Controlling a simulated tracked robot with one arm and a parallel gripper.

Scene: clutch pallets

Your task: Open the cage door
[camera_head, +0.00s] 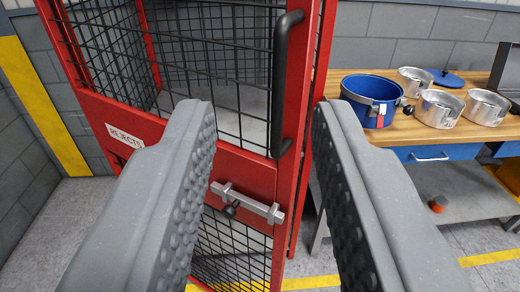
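The cage door (246,170) is a red frame with black wire mesh, straight ahead and left of centre. A black upright handle (282,85) is on its upper right side. A grey metal sliding bolt (247,203) with a dark knob sits lower down, its right end near the door's right edge. I cannot tell whether the bolt is engaged or whether the door is slightly ajar. My gripper (260,112) is open and empty, its two grey studded fingers wide apart. The handle and bolt appear between the fingers in the picture; neither finger visibly holds them. The left finger hides part of the door.
A wooden-topped workbench (440,134) stands at the right, with a blue pot (371,98), several metal pots and a blue lid (447,79). A white REJECTS label (124,137) is on the red frame. Grey block walls stand behind. Grey floor with yellow lines shows below.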

